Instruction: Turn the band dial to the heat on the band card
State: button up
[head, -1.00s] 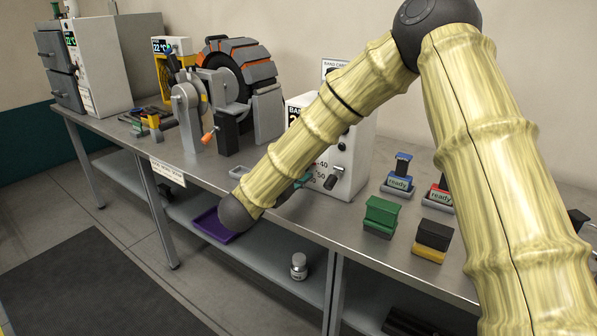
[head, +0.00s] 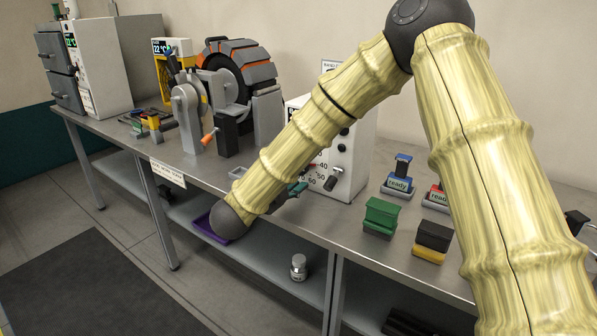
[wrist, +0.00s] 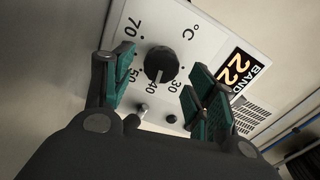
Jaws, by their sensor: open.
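The band dial (wrist: 161,64) is a round black knob on the white front of the band box (head: 352,150), ringed by numbers from 30 to 70 in the wrist view. A small light mark on its lower edge seems to face 40. My gripper (wrist: 160,88) is open, with one teal-padded finger on each side of the dial in the picture; contact does not show. In the head view my gripper (head: 297,190) is mostly hidden behind my arm, low before the box. The box's display (wrist: 238,72) reads 22. The band card (head: 328,66) is mostly covered by my arm.
A small lever (head: 333,180) sticks out of the box's lower front. The tyre clamp (head: 240,85) stands to the left. A purple tray (head: 204,226) lies on the lower shelf.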

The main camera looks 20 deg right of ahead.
jog(key=v, duration=0.9)
jog(key=shift+s+a, duration=0.25)
